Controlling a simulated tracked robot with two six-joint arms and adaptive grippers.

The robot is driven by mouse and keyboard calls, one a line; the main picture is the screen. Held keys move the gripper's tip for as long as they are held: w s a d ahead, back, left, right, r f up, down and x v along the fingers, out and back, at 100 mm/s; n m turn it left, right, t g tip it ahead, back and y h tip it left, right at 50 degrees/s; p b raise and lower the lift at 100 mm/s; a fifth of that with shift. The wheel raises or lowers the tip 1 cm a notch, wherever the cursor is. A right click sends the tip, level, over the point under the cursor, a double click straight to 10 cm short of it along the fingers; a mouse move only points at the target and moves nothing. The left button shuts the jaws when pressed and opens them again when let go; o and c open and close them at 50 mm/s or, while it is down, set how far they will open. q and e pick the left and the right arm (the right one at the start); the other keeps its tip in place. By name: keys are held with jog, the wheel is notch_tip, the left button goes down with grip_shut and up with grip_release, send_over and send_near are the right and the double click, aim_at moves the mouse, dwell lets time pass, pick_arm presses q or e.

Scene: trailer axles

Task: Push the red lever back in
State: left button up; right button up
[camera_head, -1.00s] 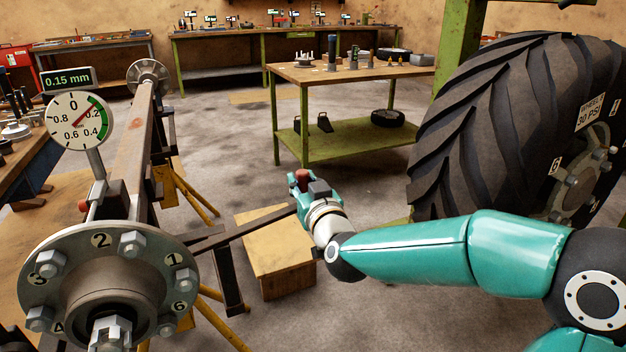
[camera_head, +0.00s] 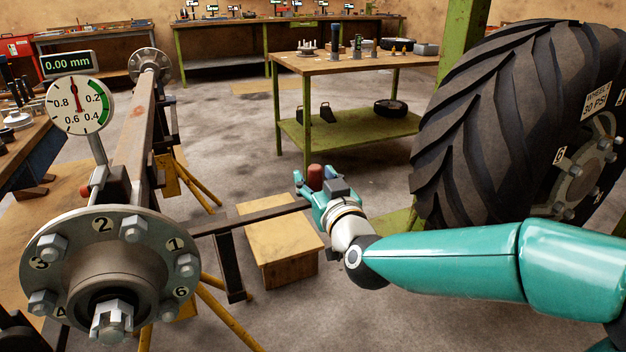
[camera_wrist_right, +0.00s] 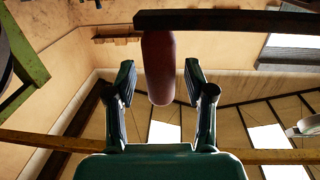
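The red lever handle (camera_head: 315,177) stands at the right end of a dark bar (camera_head: 266,214) that reaches out from the axle stand in the head view. My right gripper (camera_head: 318,188) is at this handle, with its teal fingers around it. In the right wrist view the red handle (camera_wrist_right: 158,68) hangs from the dark bar (camera_wrist_right: 235,22) between the two spread fingers of my right gripper (camera_wrist_right: 160,76). A gap shows on each side of the handle. My left gripper is not in view.
The wheel hub (camera_head: 105,278) with numbered bolts is at the lower left. A dial gauge (camera_head: 80,104) above it reads 0.00 mm. A wooden crate (camera_head: 285,268) stands below the bar. A large tyre (camera_head: 500,120) is at the right. A workbench (camera_head: 350,66) stands behind.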

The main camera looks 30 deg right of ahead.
jog(key=shift+s, duration=0.35)
jog(key=s+a, duration=0.2)
jog(key=s, duration=0.9)
jog(key=shift+a, duration=0.15)
